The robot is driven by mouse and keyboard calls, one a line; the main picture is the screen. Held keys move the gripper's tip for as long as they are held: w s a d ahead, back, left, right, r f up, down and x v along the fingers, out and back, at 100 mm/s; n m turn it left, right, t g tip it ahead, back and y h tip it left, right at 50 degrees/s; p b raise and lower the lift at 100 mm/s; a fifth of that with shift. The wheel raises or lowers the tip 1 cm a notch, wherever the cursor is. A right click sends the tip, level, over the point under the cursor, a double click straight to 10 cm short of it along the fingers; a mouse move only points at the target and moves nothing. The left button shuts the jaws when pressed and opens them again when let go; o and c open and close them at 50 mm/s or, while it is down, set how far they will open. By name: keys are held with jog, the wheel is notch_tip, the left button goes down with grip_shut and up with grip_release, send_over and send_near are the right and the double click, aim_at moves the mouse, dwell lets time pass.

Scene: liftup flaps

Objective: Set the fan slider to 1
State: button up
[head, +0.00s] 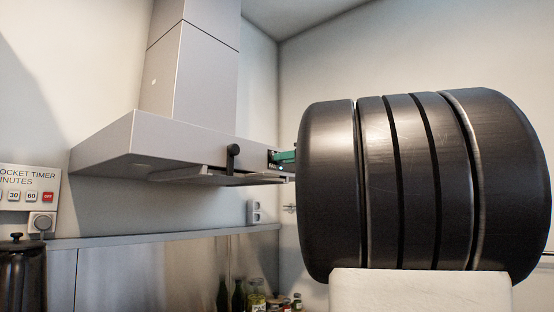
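A grey range hood (170,140) hangs on the wall at left of centre in the head view. A black round-headed lever (233,153) stands at its lower front edge. A small dark panel with pale marks (272,157) sits near the right end of the hood's front; I cannot read its marks or make out the fan slider's setting. A teal part, seemingly the tip of my gripper (286,157), reaches from behind my large dark arm joint to this panel. Whether it touches is unclear. The rest of my gripper is hidden, and its opening cannot be seen.
My arm fills the right half of the view. Below the hood are a ledge (160,240), a wall socket (254,211), and several bottles and jars (257,300). A pocket timer panel (28,188) and a dark pot (20,270) are at the left.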

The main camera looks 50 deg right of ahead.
jog(key=s, duration=0.7)
jog(key=shift+s, duration=0.4)
dwell(0.3)
